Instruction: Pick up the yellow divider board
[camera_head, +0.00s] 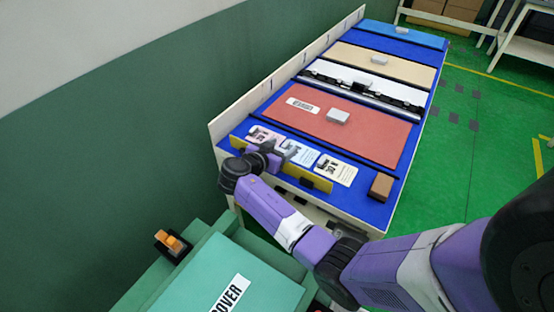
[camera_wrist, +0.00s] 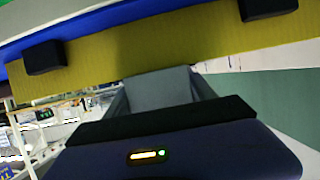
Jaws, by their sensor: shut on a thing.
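The yellow divider board (camera_head: 320,182) is a long thin strip along the near edge of the blue table surface. It spans much of the wrist view (camera_wrist: 165,45), with a black clip (camera_wrist: 45,57) at left and another (camera_wrist: 268,8) at upper right. My gripper (camera_head: 272,153) is at the board's left-middle part and hides some of it in the head view. In the wrist view my gripper (camera_wrist: 160,85) is shut on the board's edge. I cannot tell whether the board is clear of the table.
Three printed cards, one here (camera_head: 337,170), lie just behind the board. A brown block (camera_head: 381,186) sits at the near right corner. A red panel (camera_head: 365,125) with a grey block (camera_head: 338,116) lies farther back. A green wall (camera_head: 150,130) stands at left.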

